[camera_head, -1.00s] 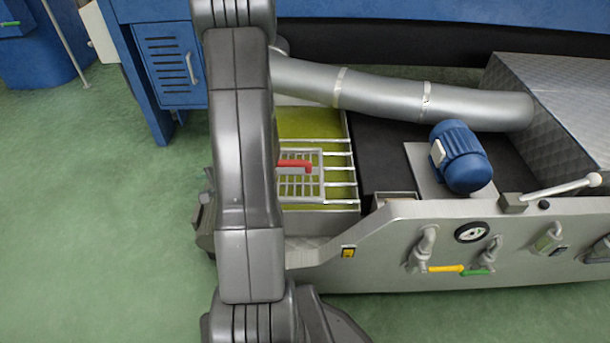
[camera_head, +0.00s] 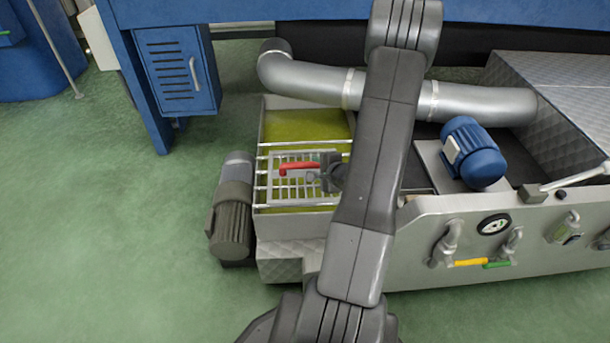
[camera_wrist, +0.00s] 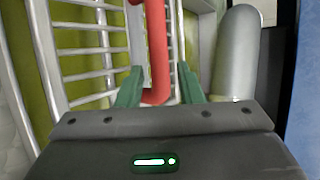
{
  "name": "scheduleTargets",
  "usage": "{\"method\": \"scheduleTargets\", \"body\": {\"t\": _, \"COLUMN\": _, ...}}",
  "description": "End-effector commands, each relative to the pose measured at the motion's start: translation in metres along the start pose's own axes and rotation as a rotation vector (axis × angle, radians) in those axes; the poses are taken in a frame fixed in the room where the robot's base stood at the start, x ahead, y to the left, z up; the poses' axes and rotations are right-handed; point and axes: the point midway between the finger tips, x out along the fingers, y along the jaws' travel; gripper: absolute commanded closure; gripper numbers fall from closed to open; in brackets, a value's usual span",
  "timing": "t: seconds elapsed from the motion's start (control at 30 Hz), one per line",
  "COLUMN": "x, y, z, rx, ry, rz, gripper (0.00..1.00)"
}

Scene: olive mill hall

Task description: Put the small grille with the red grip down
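The small silver grille (camera_head: 293,188) lies level on the bars across an open tank (camera_head: 262,120) of yellow-green liquid. Its red grip (camera_head: 298,168) stands up from it, and my arm hides part of its right side. My gripper (camera_head: 328,170) is at the right end of the grip. In the wrist view, the red grip (camera_wrist: 158,50) passes between the two green fingers of my gripper (camera_wrist: 159,85). The fingers are open, with a gap visible on both sides of the grip.
A grey motor (camera_head: 232,210) stands left of the tank. A large silver pipe (camera_head: 310,80) crosses behind it. A blue motor (camera_head: 474,152) and a panel with valves (camera_head: 480,235) are on the right. Green floor (camera_head: 100,240) is clear at left.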

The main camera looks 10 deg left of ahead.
Motion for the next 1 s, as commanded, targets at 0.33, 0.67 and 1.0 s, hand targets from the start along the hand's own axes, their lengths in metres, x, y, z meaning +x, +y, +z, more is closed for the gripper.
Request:
{"method": "scheduleTargets", "body": {"t": 0.33, "x": 0.039, "y": 0.002, "z": 0.004, "rx": 0.001, "ry": 0.0, "rz": 0.0, "gripper": 0.67}}
{"method": "scheduleTargets", "body": {"t": 0.67, "x": 0.038, "y": 0.002, "z": 0.004, "rx": 0.001, "ry": 0.0, "rz": 0.0, "gripper": 1.0}}
{"method": "scheduleTargets", "body": {"t": 1.0, "x": 0.038, "y": 0.001, "z": 0.004, "rx": 0.0, "ry": 0.0, "rz": -0.002, "gripper": 1.0}}
